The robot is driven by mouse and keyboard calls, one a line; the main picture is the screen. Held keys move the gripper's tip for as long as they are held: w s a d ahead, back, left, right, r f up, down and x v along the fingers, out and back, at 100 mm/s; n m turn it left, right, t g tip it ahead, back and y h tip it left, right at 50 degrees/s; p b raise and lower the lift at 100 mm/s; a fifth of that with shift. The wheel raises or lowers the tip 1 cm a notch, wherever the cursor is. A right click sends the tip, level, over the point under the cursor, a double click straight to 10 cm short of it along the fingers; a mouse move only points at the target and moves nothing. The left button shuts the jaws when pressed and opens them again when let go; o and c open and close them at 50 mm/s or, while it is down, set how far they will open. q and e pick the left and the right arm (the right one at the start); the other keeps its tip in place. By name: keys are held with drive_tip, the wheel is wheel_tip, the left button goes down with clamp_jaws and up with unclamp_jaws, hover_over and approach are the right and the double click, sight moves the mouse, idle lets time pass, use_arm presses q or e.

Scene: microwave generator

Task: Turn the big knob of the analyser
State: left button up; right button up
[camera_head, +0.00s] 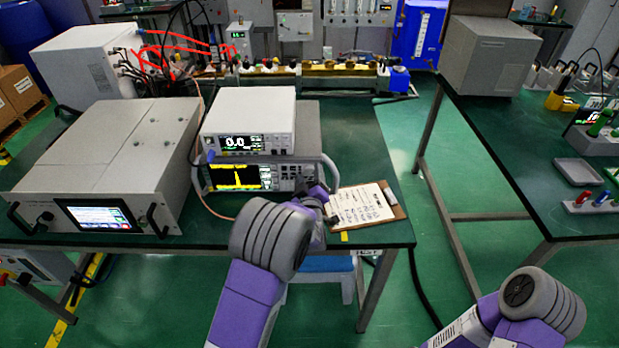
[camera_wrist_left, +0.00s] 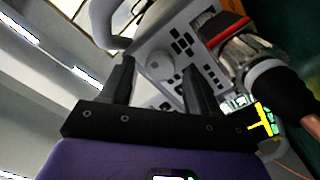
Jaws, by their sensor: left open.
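The analyser (camera_head: 240,177) is the lower instrument of the stack on the left table, with a yellow trace on its screen. My left gripper (camera_head: 326,199) is at the right end of its front, and my wrist hides part of the panel in the head view. In the left wrist view the open fingers (camera_wrist_left: 158,78) point at the grey button panel. Nothing is held between the fingers. Whether a finger touches the panel cannot be told. My right gripper is out of view.
A white meter (camera_head: 248,116) sits on the analyser. A clipboard (camera_head: 364,205) lies right of it, close to my left gripper. A large grey unit (camera_head: 110,150) stands left. A metal connector (camera_wrist_left: 252,50) is close to the right finger. An open floor gap separates the tables.

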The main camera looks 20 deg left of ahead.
use_arm(q)
drive_tip(key=c, duration=1)
drive_tip(key=shift+c, duration=0.2)
drive_tip(key=shift+m, duration=0.4)
drive_tip(key=m, duration=0.4)
drive_tip(key=shift+d+r+m, duration=0.1)
drive_tip(key=shift+m, duration=0.2)
drive_tip(key=m+p, duration=0.1)
drive_tip(key=m, duration=0.5)
drive_tip(key=shift+p, duration=0.35)
drive_tip(key=shift+m, duration=0.4)
drive_tip(key=o, duration=1)
